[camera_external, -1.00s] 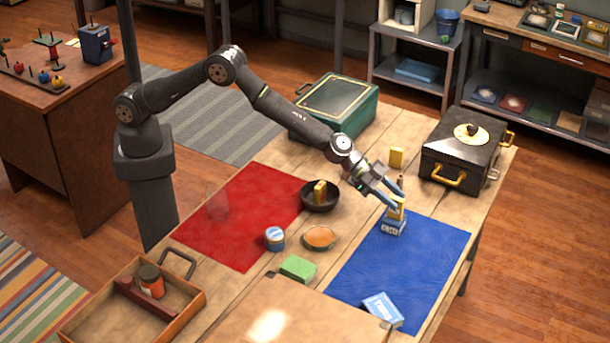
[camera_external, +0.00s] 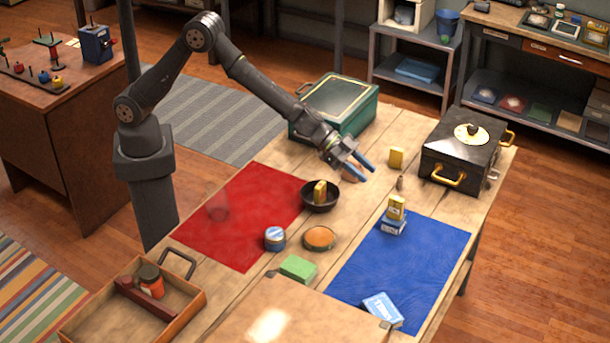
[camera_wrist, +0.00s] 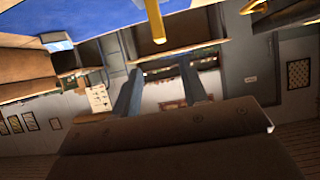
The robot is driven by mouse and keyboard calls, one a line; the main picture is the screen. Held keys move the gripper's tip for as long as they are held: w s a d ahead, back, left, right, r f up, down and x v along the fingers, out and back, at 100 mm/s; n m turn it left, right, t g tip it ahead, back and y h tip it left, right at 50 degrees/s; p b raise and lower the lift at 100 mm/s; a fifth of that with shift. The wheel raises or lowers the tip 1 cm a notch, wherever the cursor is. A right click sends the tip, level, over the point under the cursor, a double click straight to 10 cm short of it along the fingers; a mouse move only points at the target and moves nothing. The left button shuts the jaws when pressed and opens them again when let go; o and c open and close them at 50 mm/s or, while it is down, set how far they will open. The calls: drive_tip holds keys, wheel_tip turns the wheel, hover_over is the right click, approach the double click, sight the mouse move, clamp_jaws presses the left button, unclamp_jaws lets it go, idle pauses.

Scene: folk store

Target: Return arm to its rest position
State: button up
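My gripper (camera_external: 364,169) has blue fingers and is raised above the far part of the wooden table, beyond the dark bowl. Its fingers are apart with nothing between them. In the wrist view the two fingers (camera_wrist: 160,88) are also apart, facing the room's wall and shelves. My arm is bent high at the elbow. A yellow box (camera_external: 396,207) stands on a blue-and-white box (camera_external: 392,224) on the blue mat (camera_external: 420,262), clear of my gripper.
A dark bowl (camera_external: 311,201) holds a yellow block (camera_external: 320,191) near the red mat (camera_external: 235,220). A green case (camera_external: 345,125) stands close behind my gripper. A black box (camera_external: 450,165) is at the right. A tin (camera_external: 274,238) and a green block (camera_external: 298,268) lie nearer.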

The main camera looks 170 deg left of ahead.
sight(392, 196)
drive_tip(key=shift+s+d+r, duration=0.15)
drive_tip(key=shift+s, duration=0.05)
idle(0.6)
drive_tip(key=x, duration=1.1)
drive_tip(key=shift+w+a, duration=0.2)
drive_tip(key=shift+w+a+f, duration=0.1)
drive_tip(key=shift+w+f, duration=0.05)
drive_tip(key=shift+f, duration=0.2)
